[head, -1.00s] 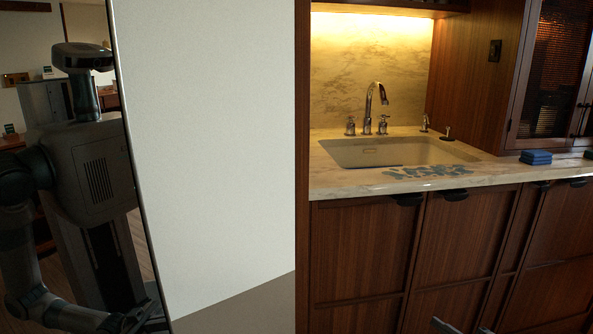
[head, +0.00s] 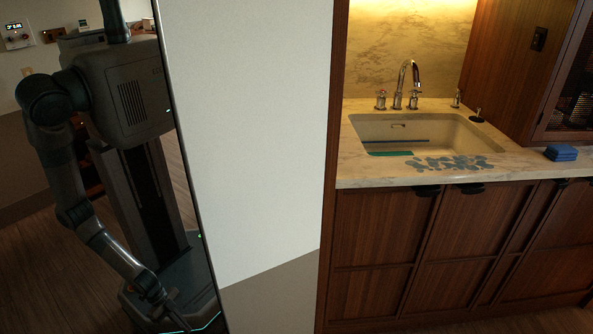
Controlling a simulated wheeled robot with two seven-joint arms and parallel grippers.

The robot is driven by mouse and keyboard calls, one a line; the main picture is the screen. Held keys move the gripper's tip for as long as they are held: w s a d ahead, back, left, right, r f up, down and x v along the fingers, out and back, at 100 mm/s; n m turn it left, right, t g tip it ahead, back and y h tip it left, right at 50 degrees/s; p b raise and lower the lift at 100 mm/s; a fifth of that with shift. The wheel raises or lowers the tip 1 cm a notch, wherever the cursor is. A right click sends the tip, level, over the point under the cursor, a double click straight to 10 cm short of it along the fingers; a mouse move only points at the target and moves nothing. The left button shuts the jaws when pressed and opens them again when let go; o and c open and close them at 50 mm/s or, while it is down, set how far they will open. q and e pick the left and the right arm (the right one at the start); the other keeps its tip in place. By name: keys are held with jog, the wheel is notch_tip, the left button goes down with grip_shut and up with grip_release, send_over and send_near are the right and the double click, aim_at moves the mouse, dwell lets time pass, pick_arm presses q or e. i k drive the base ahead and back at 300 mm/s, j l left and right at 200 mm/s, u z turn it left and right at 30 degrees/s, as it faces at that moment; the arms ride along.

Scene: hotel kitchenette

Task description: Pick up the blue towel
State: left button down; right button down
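The blue towel (head: 560,153) looks like a small folded stack. It lies on the marble counter at the far right, to the right of the sink and near the front edge. Neither of my grippers shows directly in the head view now. A dark robot body with an arm, apparently my own reflection, shows at the left; its gripper is too unclear to read.
The counter (head: 372,175) holds a sink (head: 440,132) with a chrome faucet (head: 407,84). Blue-grey patches (head: 452,163) spread in front of the sink. A teal strip (head: 390,153) lies in the sink. A tall white panel (head: 255,130) stands left of the wooden cabinets.

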aim_at(565, 152)
jog(key=l+z, duration=0.1)
jog(key=z, duration=0.35)
jog(key=l+z, duration=0.1)
jog(key=z, duration=0.35)
jog(key=l+z, duration=0.1)
jog(key=z, duration=0.4)
